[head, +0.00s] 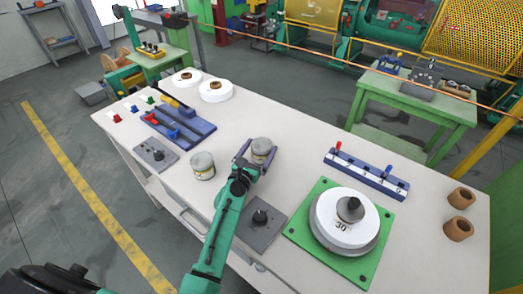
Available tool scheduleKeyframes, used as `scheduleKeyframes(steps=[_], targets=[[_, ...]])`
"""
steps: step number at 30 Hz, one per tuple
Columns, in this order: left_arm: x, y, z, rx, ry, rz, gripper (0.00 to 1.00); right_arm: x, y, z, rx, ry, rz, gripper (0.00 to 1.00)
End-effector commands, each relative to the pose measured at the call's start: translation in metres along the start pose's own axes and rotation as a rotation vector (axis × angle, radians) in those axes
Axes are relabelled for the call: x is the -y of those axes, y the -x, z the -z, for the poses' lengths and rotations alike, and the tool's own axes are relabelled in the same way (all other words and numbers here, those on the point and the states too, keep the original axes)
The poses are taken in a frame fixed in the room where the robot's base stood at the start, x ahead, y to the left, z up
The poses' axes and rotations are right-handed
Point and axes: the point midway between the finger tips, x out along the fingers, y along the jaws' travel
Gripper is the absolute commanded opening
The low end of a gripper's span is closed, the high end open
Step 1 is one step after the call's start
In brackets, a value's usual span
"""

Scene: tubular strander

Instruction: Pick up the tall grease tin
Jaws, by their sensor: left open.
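Two grey-lidded tins with pale labels stand upright on the workbench (310,160). One tin (262,147) is at the middle of the bench, and the other tin (203,168) stands to its left and a little nearer. I cannot tell for sure which is the tall grease tin. My left gripper (257,154) is open, with its fingers on either side of the middle tin. The fingers and wrist hide part of that tin's lower side. I cannot tell whether they touch it. My right gripper is out of view.
A blue tool tray (196,132) lies left of the tins. A grey plate with a black knob (262,217) is just right of my forearm. A green plate (298,232) bears a white disc (325,215). A blue rack (366,176) stands behind it.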

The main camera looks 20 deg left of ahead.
Motion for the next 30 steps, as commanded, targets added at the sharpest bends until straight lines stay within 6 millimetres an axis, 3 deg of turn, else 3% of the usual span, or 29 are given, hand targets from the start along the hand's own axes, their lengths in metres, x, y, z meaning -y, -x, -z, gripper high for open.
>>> scheduleKeyframes(steps=[3, 9, 10, 15, 17, 25, 30], targets=[[0.0, -0.017, 0.0, 0.0, -0.001, 0.001, 1.0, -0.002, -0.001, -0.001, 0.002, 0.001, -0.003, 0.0], [0.0, -0.019, 0.0, -0.001, 0.0, 0.0, 1.0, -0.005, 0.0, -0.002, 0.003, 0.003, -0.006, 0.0], [0.0, -0.019, 0.0, -0.001, 0.0, 0.0, 0.96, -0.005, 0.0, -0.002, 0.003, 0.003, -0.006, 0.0], [0.0, -0.018, 0.0, -0.001, 0.0, 0.0, 0.31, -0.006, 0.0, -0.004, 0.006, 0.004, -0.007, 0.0], [0.0, -0.018, 0.0, 0.0, 0.0, 0.0, 0.11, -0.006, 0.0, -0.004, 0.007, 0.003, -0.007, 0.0], [0.0, -0.019, -0.006, 0.002, 0.0, 0.0, 0.11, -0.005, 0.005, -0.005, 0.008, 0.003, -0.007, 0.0], [0.0, -0.019, -0.037, 0.002, 0.002, 0.0, 0.11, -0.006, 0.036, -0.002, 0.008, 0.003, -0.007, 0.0]])
